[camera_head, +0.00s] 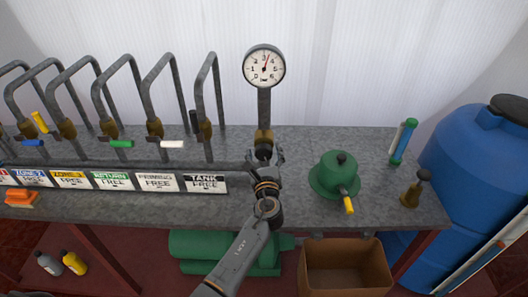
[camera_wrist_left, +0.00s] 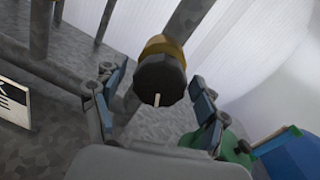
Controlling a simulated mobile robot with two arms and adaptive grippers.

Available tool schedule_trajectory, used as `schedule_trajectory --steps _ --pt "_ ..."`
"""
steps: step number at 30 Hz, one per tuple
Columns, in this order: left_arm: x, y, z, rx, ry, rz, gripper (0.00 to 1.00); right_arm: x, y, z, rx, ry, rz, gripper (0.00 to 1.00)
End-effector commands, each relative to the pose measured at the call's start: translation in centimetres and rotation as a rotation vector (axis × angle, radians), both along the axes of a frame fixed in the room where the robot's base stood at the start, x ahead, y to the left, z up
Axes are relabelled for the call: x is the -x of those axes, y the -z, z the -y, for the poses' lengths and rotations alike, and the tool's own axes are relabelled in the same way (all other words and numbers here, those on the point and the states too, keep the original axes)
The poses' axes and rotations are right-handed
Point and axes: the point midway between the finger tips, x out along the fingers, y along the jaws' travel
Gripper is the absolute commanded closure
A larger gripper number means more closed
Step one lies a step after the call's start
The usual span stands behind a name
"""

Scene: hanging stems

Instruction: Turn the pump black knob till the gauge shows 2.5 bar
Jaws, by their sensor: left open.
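The black knob (camera_head: 263,152) sits on a brass fitting at the base of the gauge post. In the left wrist view the knob (camera_wrist_left: 160,80) shows a white mark pointing down. The round gauge (camera_head: 264,66) stands above it; its red needle points up and slightly right, near the 3, though the small dial is hard to read exactly. My left gripper (camera_head: 265,160) is open at the knob, with one finger on each side. In the left wrist view gaps show between the fingers of the gripper (camera_wrist_left: 152,85) and the knob. My right gripper is out of view.
Several bent pipes with coloured valve handles and a row of labels (camera_head: 110,180) stand to the left. A green pump-like body (camera_head: 335,175) with a yellow handle is right of my gripper. A brass piece (camera_head: 413,192), a blue barrel (camera_head: 480,160) and a cardboard box (camera_head: 345,284) are farther right.

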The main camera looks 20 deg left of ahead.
Motion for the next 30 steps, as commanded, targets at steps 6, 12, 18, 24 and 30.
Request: schedule_trajectory --steps 6,12,18,24,30 --pt "-0.24 -0.03 -0.11 0.0 0.0 0.001 0.27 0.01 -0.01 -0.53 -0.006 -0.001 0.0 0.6" --pt "-0.21 -0.02 -0.09 -0.001 0.0 0.001 0.48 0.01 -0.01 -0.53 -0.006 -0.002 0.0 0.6" --pt "-0.2 -0.01 -0.09 -0.001 0.0 0.0 0.82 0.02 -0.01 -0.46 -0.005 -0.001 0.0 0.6" --pt "-0.2 0.04 -0.1 0.012 0.0 0.003 0.82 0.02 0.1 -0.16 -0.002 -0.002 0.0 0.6" --pt "-0.2 0.13 -0.07 0.083 0.0 0.024 0.82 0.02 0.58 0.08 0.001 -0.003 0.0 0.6"
